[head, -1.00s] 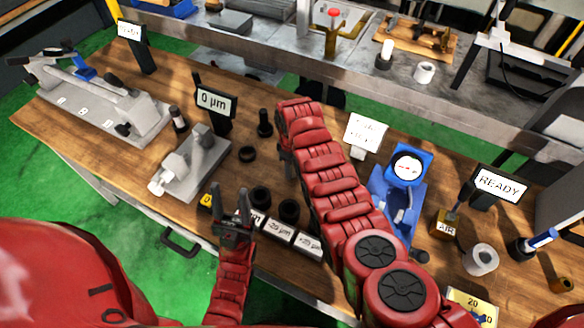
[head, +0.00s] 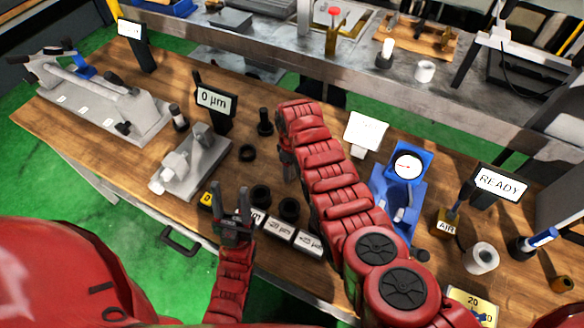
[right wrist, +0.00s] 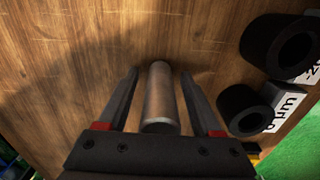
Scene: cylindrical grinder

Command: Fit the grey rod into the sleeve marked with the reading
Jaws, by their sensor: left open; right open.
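My left gripper (head: 231,203) is open and empty above the front edge. Two black sleeves (head: 260,193) (head: 289,208) stand behind white label blocks (head: 280,230). In the right wrist view the nearer sleeve (right wrist: 243,108) is beside a label ending "0 µm". The display (head: 214,100) reads 0 µm.
A grey fixture (head: 192,162) stands left of the sleeves. A black ring (head: 247,153) and a dark post (head: 265,122) stand behind them. A blue dial gauge (head: 400,190), a READY sign (head: 499,184) and a white roll (head: 481,257) are to the right.

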